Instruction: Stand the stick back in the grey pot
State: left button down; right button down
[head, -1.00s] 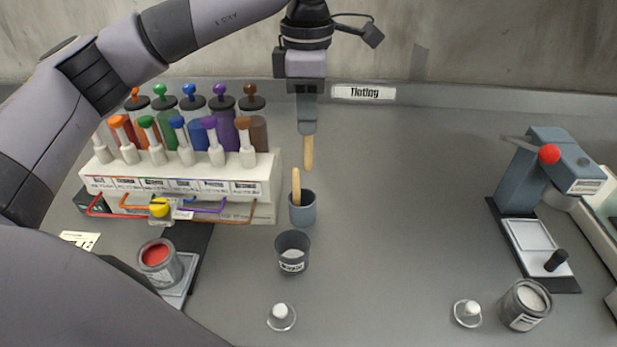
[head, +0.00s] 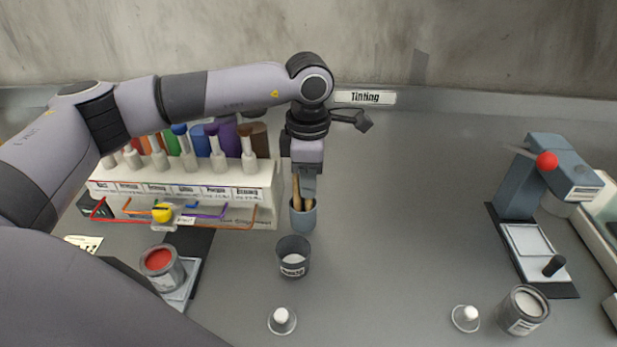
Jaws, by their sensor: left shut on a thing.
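The grey pot (head: 303,219) stands on the bench, right of the tinting rack. One wooden stick (head: 296,190) leans in it at the left. My left gripper (head: 304,192) is directly above the pot, pointing down, shut on a second wooden stick (head: 307,204). The lower end of that held stick is inside the pot's mouth, beside the other stick. Its tip is hidden by the pot wall, so I cannot tell whether it touches the bottom. My right gripper is not in view.
A dark cup with a white label (head: 293,258) stands just in front of the pot. The tinting rack (head: 185,200) is close at the left, with an open red paint can (head: 161,266) before it. A press (head: 540,190) stands far right. The bench between is clear.

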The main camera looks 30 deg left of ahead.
pick_arm(q)
jog(key=shift+f, duration=0.25)
jog(key=c, duration=1.1)
grip_release()
jog(key=shift+r, duration=0.15)
jog(key=shift+r, duration=0.1)
notch_tip(320, 180, up, 12)
jog(key=shift+r+b, duration=0.1)
jog(key=shift+b, duration=0.6)
